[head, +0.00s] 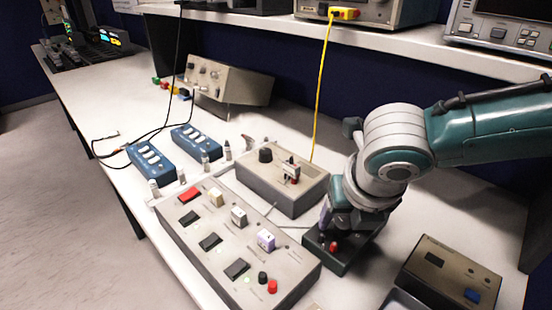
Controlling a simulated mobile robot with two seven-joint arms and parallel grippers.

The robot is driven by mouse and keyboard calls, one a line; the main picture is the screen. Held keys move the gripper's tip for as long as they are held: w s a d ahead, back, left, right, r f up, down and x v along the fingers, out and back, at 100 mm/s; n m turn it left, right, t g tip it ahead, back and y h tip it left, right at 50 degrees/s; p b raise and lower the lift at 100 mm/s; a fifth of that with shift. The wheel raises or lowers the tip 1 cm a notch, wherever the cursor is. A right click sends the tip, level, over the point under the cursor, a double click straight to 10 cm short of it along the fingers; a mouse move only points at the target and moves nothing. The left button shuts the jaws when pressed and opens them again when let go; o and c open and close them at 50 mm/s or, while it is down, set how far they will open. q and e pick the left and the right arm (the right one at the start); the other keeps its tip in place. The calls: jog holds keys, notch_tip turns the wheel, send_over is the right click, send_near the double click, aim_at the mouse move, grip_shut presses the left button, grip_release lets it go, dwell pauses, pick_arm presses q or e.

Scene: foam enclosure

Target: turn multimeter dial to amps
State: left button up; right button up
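A small dark box (343,262) with a red jack on its front lies on the bench below my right gripper. It may be the multimeter, but no dial or scale can be made out on it. My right gripper (338,222) points down at the top of this box, touching it or very close. The wrist and hand hide most of the box's top and anything between the fingers. Whether the fingers are open or shut does not show. My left gripper is out of view.
Left of the dark box stand a grey box (284,186) with a black knob and a long control panel (225,245) with several switches. A brown-topped box (448,274) sits at the right front. A yellow cable (322,85) hangs from the shelf (400,42) behind.

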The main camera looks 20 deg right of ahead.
grip_shut()
dwell(0.3)
